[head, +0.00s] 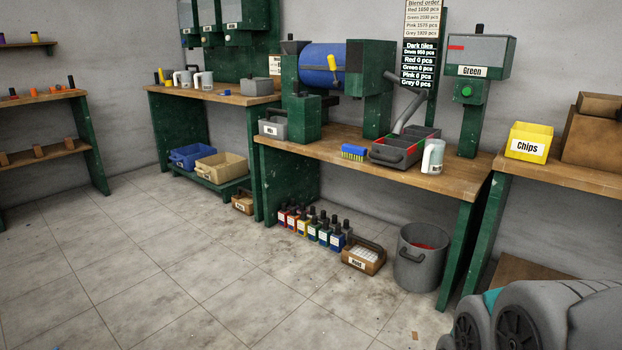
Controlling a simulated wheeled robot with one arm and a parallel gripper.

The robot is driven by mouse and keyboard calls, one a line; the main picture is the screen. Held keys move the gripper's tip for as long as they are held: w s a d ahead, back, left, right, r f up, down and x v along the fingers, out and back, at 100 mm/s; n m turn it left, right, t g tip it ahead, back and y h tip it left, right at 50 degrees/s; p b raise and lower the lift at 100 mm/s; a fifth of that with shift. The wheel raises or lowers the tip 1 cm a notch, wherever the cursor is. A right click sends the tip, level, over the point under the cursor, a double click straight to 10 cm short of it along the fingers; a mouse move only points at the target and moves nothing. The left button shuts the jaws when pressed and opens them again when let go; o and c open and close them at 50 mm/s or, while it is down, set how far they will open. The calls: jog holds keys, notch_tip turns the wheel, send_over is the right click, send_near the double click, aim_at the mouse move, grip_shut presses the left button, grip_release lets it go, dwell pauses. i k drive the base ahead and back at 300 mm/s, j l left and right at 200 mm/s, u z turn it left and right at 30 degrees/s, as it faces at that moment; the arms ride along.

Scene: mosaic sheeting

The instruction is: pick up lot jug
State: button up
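A pale, translucent jug (432,157) with some green showing stands upright near the front right of the middle bench, beside a grey divided tray (398,150). Two similar pale jugs, a left one (182,79) and a right one (203,80), stand upright on the far left bench. Any writing on the jugs is too small to read, so I cannot tell by label which is the lot jug. My gripper does not show.
The middle bench (465,178) also holds a brush (354,152) and a blue drum machine (322,63). The tiled floor (190,270) is clear at left.

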aim_at(185, 76)
jog(key=i+j+u, duration=0.2)
jog(key=i+u, duration=0.2)
jog(key=i+j+u, duration=0.1)
jog(key=i+u, duration=0.55)
jog(key=u, duration=0.15)
jog(key=i+l+u, duration=0.1)
jog(key=i+u, duration=0.3)
jog(key=i+z, duration=0.1)
jog(key=i, duration=0.4)
jog(key=i+j+z, duration=0.1)
jog(key=i, duration=0.4)
jog(key=i+j, duration=0.15)
jog(key=i, duration=0.35)
jog(key=i+j+z, duration=0.15)
jog(key=i, duration=0.35)
jog(key=i+z, duration=0.3)
jog(key=i, duration=0.15)
jog(key=i+j+z, duration=0.1)
jog(key=i+z, duration=0.2)
jog(key=i+j+z, duration=0.35)
jog(key=i, duration=0.2)
jog(key=l, duration=0.1)
